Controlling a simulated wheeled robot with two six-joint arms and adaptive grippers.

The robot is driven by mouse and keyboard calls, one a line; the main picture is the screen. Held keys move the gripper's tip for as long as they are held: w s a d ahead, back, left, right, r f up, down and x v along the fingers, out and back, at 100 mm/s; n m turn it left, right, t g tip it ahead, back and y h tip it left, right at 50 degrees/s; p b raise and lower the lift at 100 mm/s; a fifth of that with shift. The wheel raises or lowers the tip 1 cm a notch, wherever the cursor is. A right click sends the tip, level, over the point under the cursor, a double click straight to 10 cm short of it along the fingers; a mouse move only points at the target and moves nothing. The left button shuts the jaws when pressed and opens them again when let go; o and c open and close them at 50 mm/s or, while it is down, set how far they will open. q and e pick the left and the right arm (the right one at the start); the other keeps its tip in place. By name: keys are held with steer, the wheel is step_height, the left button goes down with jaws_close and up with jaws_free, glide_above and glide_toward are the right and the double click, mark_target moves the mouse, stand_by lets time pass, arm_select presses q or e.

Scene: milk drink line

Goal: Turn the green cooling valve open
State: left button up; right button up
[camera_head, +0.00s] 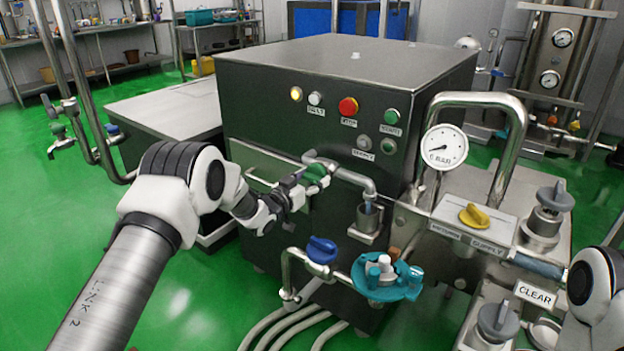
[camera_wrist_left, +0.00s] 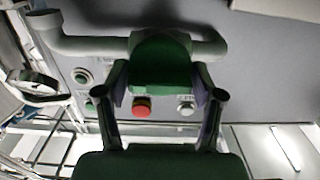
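The green valve handle (camera_head: 317,181) sits on a grey pipe (camera_head: 352,178) on the front of the dark machine cabinet. My left gripper (camera_head: 300,190) reaches it from the left. In the left wrist view the green handle (camera_wrist_left: 160,68) stands between the two fingers of my left gripper (camera_wrist_left: 160,85). The finger pads lie against its two sides, so the gripper looks shut on it. The grey pipe (camera_wrist_left: 85,45) runs crosswise behind the handle. Part of my right arm shows at the right edge of the head view; its gripper is out of view.
A blue valve handle (camera_head: 321,250) and a teal fitting (camera_head: 387,278) stand below and right of my left gripper. A yellow handle (camera_head: 474,216) and a pressure gauge (camera_head: 444,147) are further right. A red button (camera_head: 348,107) is on the cabinet (camera_head: 262,120) above. Green floor lies left.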

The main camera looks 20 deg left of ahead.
arm_select(q)
steer(key=shift+o, duration=1.4)
steer(key=v, duration=1.2)
